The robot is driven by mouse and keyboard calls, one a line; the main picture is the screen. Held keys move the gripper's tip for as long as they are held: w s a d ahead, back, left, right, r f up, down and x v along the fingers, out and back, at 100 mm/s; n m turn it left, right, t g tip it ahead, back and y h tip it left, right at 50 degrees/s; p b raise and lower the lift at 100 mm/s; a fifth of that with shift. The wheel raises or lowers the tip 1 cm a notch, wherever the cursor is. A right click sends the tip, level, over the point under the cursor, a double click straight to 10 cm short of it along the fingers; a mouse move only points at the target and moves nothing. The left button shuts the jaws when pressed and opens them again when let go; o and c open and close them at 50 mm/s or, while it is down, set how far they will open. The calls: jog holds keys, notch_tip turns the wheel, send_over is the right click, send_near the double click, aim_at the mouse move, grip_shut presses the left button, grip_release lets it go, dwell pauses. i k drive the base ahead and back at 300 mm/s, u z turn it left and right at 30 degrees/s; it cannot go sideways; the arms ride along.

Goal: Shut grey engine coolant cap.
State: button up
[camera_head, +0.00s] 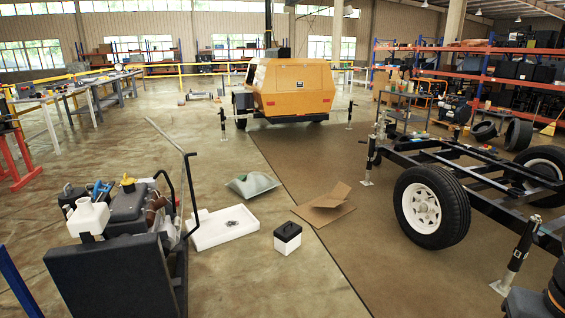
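An engine (128,208) stands on a wheeled cart with tall handles at the left. A white tank (88,219) is on its near left side, with a small pale cap or neck (83,203) on top. I cannot tell whether this is the grey coolant cap, or whether it is open or shut. A yellow cap (127,181) and a blue part (101,190) show on top of the engine. A large dark panel (112,276) stands at its near end and hides its lower part.
A white tray (222,228), a black-and-white box (287,238), a grey-green sack (252,185) and cardboard (325,205) lie right of the cart. A wheeled trailer frame (432,207) fills the right. The yellow light tower (290,87) stands behind. Floor between is mostly clear.

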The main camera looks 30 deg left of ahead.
aim_at(97, 188)
jog(key=i, duration=0.4)
jog(key=u, duration=2.5)
jog(key=k, duration=0.65)
jog(key=u, duration=0.85)
jog(key=i, duration=1.2)
jog(key=z, duration=0.55)
jog(key=i, duration=0.65)
jog(key=z, duration=0.65)
